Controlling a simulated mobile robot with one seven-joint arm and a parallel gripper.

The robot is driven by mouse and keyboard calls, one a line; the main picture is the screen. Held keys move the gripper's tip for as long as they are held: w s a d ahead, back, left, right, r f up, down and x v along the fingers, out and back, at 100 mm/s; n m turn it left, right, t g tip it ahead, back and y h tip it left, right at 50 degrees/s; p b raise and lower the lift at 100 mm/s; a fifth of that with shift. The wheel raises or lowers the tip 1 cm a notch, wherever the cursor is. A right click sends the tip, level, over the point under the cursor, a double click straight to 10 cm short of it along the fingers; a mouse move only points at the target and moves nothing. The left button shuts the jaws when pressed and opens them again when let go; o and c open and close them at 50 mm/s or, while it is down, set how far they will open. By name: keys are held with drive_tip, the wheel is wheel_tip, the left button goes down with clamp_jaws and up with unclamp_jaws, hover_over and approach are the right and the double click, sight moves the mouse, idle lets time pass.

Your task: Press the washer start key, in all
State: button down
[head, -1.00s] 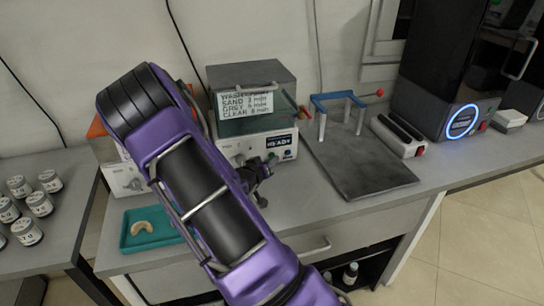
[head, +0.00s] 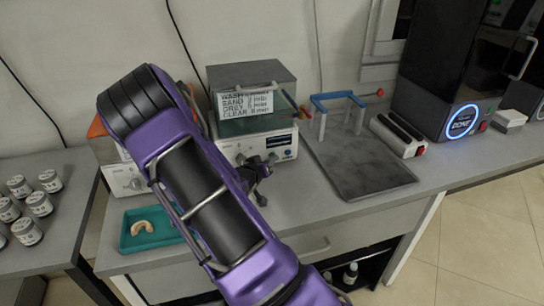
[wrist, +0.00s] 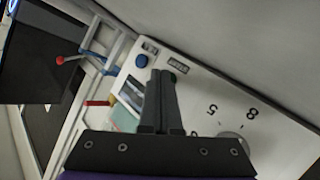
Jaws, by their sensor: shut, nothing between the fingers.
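The washer (head: 258,137) is a grey-lidded box with a pale front panel, standing on the bench behind my arm.
A sign (head: 245,103) hangs on the washer's front. To the right are a grey plate (head: 365,165) with a blue-topped stand (head: 338,97) and a dark machine (head: 440,70) with a glowing ring reading DONE. A teal tray (head: 128,240) holds a denture-like piece (head: 142,229).

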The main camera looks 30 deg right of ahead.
drive_tip(key=shift+s+a, duration=0.2)
drive_tip(key=shift+s, duration=0.45)
drive_tip(key=shift+s+a, duration=0.2)
drive_tip(key=shift+s, duration=0.6)
drive_tip(key=shift+s+a, duration=0.25)
drive_tip(key=shift+s, duration=0.6)
drive_tip(key=shift+s+a, duration=0.2)
drive_tip(key=shift+s, duration=0.6)
drive_tip(key=shift+d+r, duration=0.1)
